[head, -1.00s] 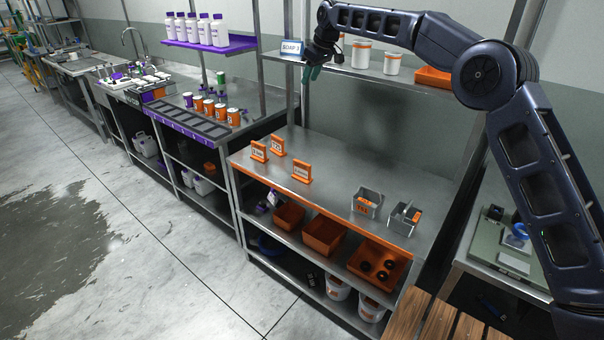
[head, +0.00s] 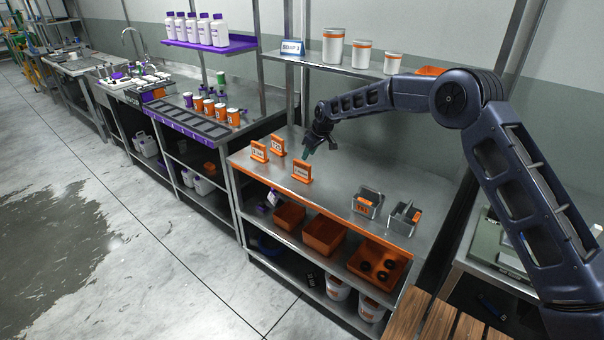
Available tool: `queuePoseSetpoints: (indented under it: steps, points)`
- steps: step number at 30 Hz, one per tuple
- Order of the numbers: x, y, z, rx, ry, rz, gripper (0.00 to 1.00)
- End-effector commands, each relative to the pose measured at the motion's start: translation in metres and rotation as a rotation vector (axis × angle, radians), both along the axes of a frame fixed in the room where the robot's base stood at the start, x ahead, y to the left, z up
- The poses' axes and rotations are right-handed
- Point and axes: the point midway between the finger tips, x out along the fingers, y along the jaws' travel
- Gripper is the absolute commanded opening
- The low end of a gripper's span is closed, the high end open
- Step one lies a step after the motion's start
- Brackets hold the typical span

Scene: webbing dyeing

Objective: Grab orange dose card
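Three orange cards with pale labels stand upright on the steel table: a left one (head: 259,151), a middle one (head: 277,146) and a right one (head: 302,172). The label text is too small to read with certainty. My gripper (head: 308,155) is just above and behind the right card, pointing down. Its teal fingers are small and partly dark in the picture. I cannot tell whether they are apart or touch the card.
Two grey metal bins (head: 366,202) (head: 403,217) stand to the right on the steel table (head: 335,190). Orange trays (head: 323,235) fill the shelf below. White tubs (head: 334,47) stand on the upper shelf behind. The tabletop between cards and bins is clear.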

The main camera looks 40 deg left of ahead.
Motion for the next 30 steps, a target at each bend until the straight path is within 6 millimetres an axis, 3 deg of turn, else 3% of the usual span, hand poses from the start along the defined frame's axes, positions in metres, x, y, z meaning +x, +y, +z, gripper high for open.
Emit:
queuePoseSetpoints:
  steps: [30]
  points:
    - [-0.001, 0.037, -0.099, -0.001, 0.000, 0.000, 0.38]
